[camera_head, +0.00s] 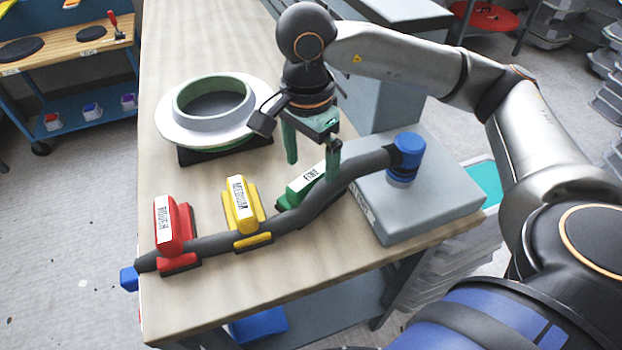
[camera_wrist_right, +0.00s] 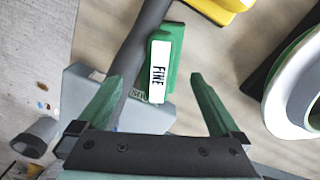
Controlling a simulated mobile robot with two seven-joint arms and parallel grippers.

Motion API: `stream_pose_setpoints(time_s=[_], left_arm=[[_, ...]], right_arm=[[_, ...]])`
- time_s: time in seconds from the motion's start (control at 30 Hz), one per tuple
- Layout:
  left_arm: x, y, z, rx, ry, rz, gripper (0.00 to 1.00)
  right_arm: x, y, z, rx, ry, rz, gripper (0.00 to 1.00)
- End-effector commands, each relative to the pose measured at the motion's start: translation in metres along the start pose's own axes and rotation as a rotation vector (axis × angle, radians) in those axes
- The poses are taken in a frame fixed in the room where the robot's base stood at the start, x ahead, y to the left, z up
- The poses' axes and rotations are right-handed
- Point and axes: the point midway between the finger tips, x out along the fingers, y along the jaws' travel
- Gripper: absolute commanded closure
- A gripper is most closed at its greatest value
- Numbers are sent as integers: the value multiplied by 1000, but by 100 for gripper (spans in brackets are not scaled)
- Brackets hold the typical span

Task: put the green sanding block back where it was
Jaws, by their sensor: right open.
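The green sanding block (camera_head: 297,191), with a white label reading FINE, lies on the workbench (camera_head: 215,300) beside a dark grey hose (camera_head: 215,243). The hose hides part of it in the head view. In the right wrist view the green block (camera_wrist_right: 174,52) shows ahead of the fingertips, between their lines and nearer the middle. My right gripper (camera_head: 312,168) is open with nothing between its green fingers, above and close to the block. In the wrist view the right gripper (camera_wrist_right: 156,82) spans wider than the block. My left gripper is not in view.
A red block (camera_head: 169,230) and a yellow block (camera_head: 239,205) stand left along the hose. The hose's blue end (camera_head: 408,150) is over a grey box (camera_head: 430,205). A round white-and-green mould (camera_head: 180,130) is behind. The bench's front left is clear.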

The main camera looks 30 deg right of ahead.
Motion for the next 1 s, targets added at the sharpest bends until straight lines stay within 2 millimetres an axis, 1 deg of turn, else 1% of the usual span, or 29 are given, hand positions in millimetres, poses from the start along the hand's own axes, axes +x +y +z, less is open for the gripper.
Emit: stream_pose_setpoints(time_s=[0.03, 0.1, 0.23, 0.33, 0.5, 0.7, 1.0], left_arm=[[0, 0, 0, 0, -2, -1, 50], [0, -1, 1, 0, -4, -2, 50], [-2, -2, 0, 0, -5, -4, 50], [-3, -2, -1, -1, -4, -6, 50], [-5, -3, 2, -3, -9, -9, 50], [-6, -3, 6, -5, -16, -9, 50], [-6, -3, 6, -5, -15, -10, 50]], right_arm=[[-13, -2, 1, -1, -1, -6, 0], [-28, -1, 0, -1, -1, -5, 0], [-51, -1, 0, 0, 0, -2, 0], [-61, 0, 0, 0, 1, -1, 0], [-67, 0, 0, 0, 0, 1, 0], [-67, 0, 0, 0, 0, 2, 0], [-67, 0, 0, -1, 0, 1, 0]])
